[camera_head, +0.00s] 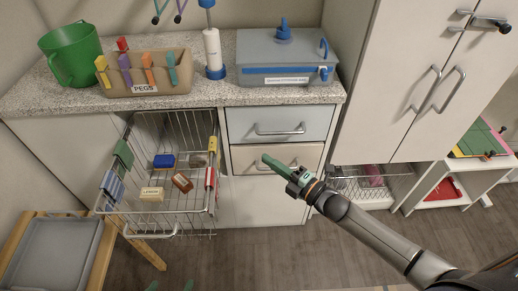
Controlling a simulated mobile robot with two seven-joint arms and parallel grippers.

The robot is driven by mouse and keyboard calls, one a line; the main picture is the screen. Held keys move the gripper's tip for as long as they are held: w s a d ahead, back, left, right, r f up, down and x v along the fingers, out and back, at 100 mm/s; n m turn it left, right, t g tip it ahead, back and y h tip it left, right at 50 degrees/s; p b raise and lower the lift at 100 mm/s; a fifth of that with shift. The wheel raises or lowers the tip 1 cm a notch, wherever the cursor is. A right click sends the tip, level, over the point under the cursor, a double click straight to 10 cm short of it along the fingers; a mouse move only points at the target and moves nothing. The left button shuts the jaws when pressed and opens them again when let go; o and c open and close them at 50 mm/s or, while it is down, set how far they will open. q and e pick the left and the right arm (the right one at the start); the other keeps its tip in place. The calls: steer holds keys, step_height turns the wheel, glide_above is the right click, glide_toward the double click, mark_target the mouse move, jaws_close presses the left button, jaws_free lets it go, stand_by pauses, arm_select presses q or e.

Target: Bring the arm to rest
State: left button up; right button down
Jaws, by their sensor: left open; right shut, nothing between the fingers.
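My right gripper (266,158) is at the end of my grey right arm, which reaches in from the lower right. Its green fingers are shut together with nothing between them. They show in front of the beige drawer (249,156), and I cannot tell how far they are from it. My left gripper (170,287) shows only as two green fingertips at the bottom edge, apart and empty. The rest of my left arm is out of view.
A wire basket (165,218) with boxes inside and clips on its rims sticks out left of the drawers. A wooden stand with a grey tray (48,258) is at the lower left. A white cabinet (400,70) stands right. Floor (270,262) is clear between.

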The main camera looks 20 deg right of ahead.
arm_select(q)
steer(key=shift+d, duration=0.1)
arm_select(e)
steer(key=shift+s, duration=0.2)
steer(key=s+a+f+m+g+h, duration=0.3)
steer(key=s+f+m, duration=0.2)
steer(key=s+m, duration=0.55)
steer(key=s+a+f+m+g+h, duration=0.35)
steer(key=s+f+m, duration=0.25)
steer(key=s+m, duration=0.45)
arm_select(q)
steer(key=s+a+r+p, duration=0.1)
steer(key=a+r+p, duration=0.2)
steer(key=r+p, duration=0.7)
steer(key=p, duration=0.4)
steer(key=shift+s+a+r+n+y, duration=0.25)
steer(key=shift+r+n+y, duration=0.05)
steer(key=shift+n+y, duration=0.1)
arm_select(e)
steer(key=d+r, duration=0.4)
steer(key=r, duration=0.6)
steer(key=shift+s+r+m, duration=0.25)
steer(key=shift+r+m, duration=0.05)
steer(key=shift+m, duration=0.1)
steer(key=shift+d, duration=0.1)
arm_select(q)
steer(key=shift+d, duration=0.1)
